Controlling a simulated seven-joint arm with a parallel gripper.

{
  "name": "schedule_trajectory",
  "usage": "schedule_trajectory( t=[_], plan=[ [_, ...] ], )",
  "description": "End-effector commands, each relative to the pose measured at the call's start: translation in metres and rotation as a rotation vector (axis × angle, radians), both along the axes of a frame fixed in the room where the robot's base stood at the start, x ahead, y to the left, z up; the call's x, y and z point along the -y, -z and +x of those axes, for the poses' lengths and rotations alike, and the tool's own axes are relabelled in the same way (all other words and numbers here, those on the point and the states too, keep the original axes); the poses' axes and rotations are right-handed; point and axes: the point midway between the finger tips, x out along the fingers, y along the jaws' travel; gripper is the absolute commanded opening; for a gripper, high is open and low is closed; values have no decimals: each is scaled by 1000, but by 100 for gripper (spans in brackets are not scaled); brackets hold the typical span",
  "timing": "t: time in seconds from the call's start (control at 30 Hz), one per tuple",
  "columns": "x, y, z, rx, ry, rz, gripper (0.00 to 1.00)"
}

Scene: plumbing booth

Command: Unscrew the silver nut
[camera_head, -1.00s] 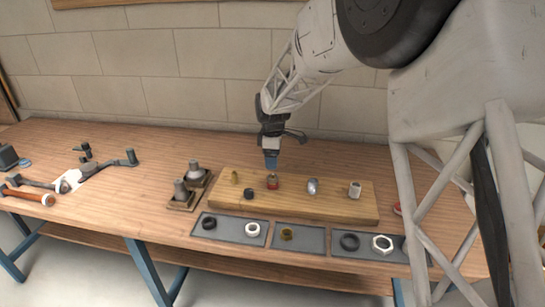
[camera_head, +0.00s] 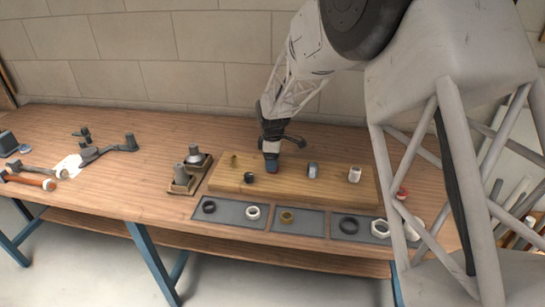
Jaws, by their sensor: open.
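My gripper (camera_head: 271,167) points down at the wooden board (camera_head: 300,190), over the place of a small reddish fitting that it now hides. A silver, rounded piece (camera_head: 313,170) stands on the board just right of my gripper, apart from it. A paler, whitish-silver piece (camera_head: 355,174) stands farther right on the board. A silver hex ring (camera_head: 380,228) lies flat on the right grey mat. I cannot tell for sure which of these is the silver nut. The fingers are small in view and hold nothing that I can see.
A small brass stub (camera_head: 234,160) and a dark piece (camera_head: 248,178) are on the board's left. Grey mats with loose rings (camera_head: 253,212) lie in front. Pipe fittings on blocks (camera_head: 193,157) stand left of the board. Tools (camera_head: 28,178) lie far left.

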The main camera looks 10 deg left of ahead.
Motion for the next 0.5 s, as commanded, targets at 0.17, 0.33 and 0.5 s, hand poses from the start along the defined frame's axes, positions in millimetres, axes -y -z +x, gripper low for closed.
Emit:
schedule_trajectory(
  t=[0.17,0.33,0.5],
  plan=[
    [0,0,0,0,0,0,68],
    [0,0,0,0,0,0,44],
    [0,0,0,0,0,0,18]
  ],
)
